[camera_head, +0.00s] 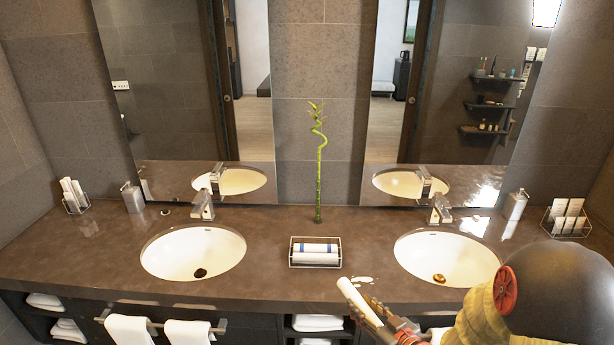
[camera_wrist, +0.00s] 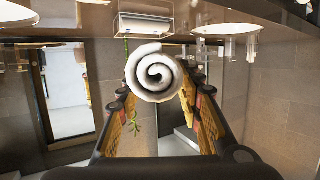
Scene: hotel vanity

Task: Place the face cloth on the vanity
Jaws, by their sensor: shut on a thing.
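The face cloth (camera_head: 359,301) is a white roll, held tilted by my gripper (camera_head: 384,318) near the front edge of the brown vanity (camera_head: 110,250). In the wrist view, the rolled end of the face cloth (camera_wrist: 155,72) shows as a spiral between the two fingers of my gripper (camera_wrist: 157,90), which are shut on it. The cloth is in front of the right half of the vanity, between the wire tray and the right sink. I cannot tell whether it touches the counter. My arm hides the counter's front right part.
A wire tray (camera_head: 290,254) with rolled cloths stands mid-counter. A left sink (camera_head: 194,254) and right sink (camera_head: 447,257) flank it. A bamboo stalk (camera_head: 318,185) stands behind the tray. Wire holders stand at both far ends. Counter between left sink and tray is clear.

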